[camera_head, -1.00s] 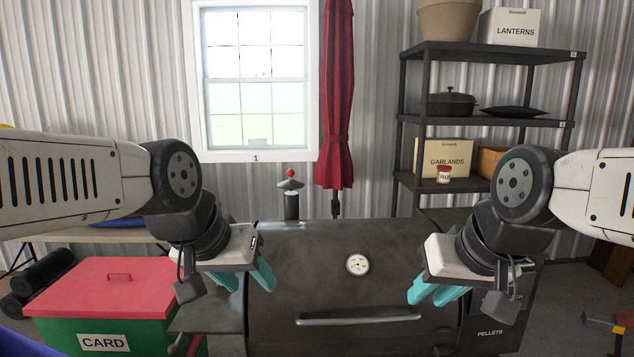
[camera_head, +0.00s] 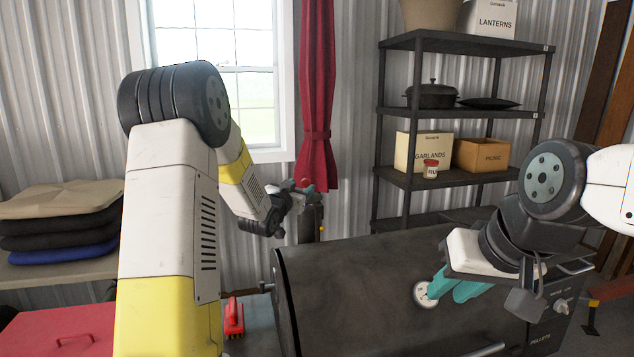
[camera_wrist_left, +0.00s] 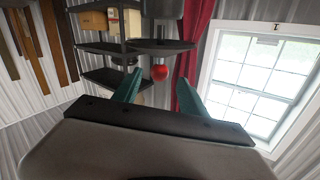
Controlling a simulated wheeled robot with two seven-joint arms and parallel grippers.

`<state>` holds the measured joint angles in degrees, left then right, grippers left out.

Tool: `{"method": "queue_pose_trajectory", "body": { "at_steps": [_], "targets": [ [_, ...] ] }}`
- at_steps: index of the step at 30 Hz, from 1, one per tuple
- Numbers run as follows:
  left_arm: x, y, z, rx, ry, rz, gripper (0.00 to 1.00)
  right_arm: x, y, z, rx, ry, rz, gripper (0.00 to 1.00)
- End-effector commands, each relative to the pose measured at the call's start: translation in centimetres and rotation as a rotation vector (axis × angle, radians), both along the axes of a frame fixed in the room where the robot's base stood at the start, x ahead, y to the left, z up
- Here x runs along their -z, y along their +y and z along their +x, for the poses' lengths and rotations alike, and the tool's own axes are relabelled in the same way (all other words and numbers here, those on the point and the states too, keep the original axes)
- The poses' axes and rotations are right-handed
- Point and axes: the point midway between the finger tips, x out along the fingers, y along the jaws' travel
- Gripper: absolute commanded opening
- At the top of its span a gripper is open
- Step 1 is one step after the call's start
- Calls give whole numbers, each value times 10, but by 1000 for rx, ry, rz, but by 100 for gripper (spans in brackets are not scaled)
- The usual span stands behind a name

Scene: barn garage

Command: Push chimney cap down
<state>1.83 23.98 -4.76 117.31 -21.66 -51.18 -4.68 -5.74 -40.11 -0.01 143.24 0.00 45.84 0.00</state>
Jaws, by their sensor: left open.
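The chimney cap (camera_wrist_left: 160,48) is a dark disc with a red ball knob (camera_wrist_left: 160,73) in the left wrist view. My left gripper (camera_wrist_left: 160,88) is open, its teal fingers on either side of the red knob as seen from the wrist; contact cannot be told. In the head view the red knob (camera_head: 305,182) barely shows beside my left gripper (camera_head: 299,190), which partly hides the cap and the chimney. My right gripper (camera_head: 453,286) hangs in front of the grill lid (camera_head: 350,285); the gap between its fingers is unclear.
The dark grill fills the lower middle, with a round gauge (camera_head: 426,294) on its lid. A red brush (camera_head: 233,318) lies left of it. A red curtain (camera_head: 317,90) hangs behind the chimney. A dark shelf rack (camera_head: 460,122) stands at the back right.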

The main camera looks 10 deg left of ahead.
Motion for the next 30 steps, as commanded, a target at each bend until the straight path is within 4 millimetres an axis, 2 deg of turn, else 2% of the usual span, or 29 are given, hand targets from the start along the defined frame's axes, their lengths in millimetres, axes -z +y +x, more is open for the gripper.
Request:
{"method": "queue_pose_trajectory", "body": {
  "at_steps": [5, 16, 21, 28, 30],
  "targets": [
    [2, -4, 17, 8, -18, 0, 50, 0, 0, 0, 0, 0, 0, 29],
    [2, -14, 70, 6, -17, 0, 50, 0, 0, 0, 0, 0, 0, 29],
    [2, -16, 79, 6, -15, 0, 50, 0, 0, 0, 0, 0, 0, 29],
    [2, -16, 79, 5, -16, 0, 50, 0, 0, 0, 0, 0, 0, 29],
    [2, -16, 79, 5, -16, 0, 36, 0, 0, 0, 0, 0, 0, 29]
  ]
}}
